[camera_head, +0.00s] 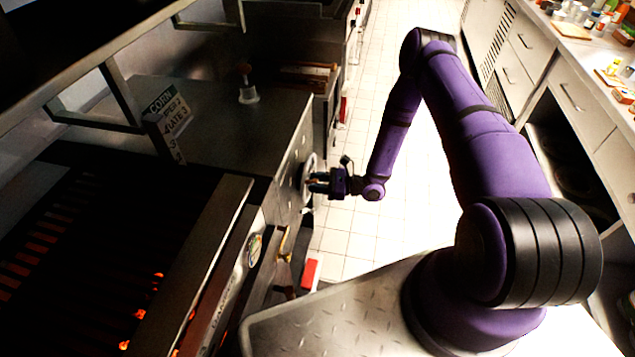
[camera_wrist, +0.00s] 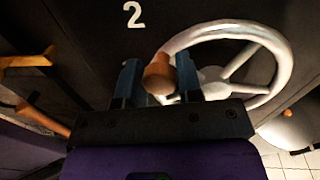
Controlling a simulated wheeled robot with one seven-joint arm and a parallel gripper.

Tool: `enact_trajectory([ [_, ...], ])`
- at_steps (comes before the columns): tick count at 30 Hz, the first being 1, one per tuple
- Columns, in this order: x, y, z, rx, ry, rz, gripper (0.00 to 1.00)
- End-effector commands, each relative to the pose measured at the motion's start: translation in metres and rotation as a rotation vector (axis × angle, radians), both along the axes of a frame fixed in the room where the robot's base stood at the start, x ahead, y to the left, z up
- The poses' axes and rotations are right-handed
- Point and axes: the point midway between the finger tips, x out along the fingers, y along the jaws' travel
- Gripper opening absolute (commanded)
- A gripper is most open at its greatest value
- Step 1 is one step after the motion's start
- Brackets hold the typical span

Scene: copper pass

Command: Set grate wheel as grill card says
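The grate wheel (camera_wrist: 272,40) is a silver spoked ring on a dark panel in the wrist view. A brown handle knob (camera_wrist: 158,76) sits on its left side. A white number 2 (camera_wrist: 132,14) is on the panel left of the wheel's top. My gripper (camera_wrist: 160,80) has one blue finger on each side of the knob, and the knob fills the gap. In the head view my gripper (camera_head: 312,183) is at the wheel (camera_head: 307,172), largely hiding it.
The grill (camera_head: 75,245) glows orange at the lower left. A yellow handle (camera_head: 287,242) is on the front below the wheel, with a red and white object (camera_head: 311,270) near it. The tiled floor (camera_head: 350,215) is open right of the gripper. A cluttered counter (camera_head: 590,50) runs along the right.

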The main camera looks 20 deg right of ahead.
Motion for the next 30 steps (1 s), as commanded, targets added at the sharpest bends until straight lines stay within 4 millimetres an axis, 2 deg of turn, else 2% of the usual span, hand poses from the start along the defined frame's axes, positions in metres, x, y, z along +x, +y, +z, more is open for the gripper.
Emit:
enact_trajectory([
  [11, 0.003, -0.003, 0.004, 0.04, 0.058, -0.001, 0.0],
  [30, 0.031, -0.022, 0.025, 0.301, 0.445, -0.001, 0.0],
])
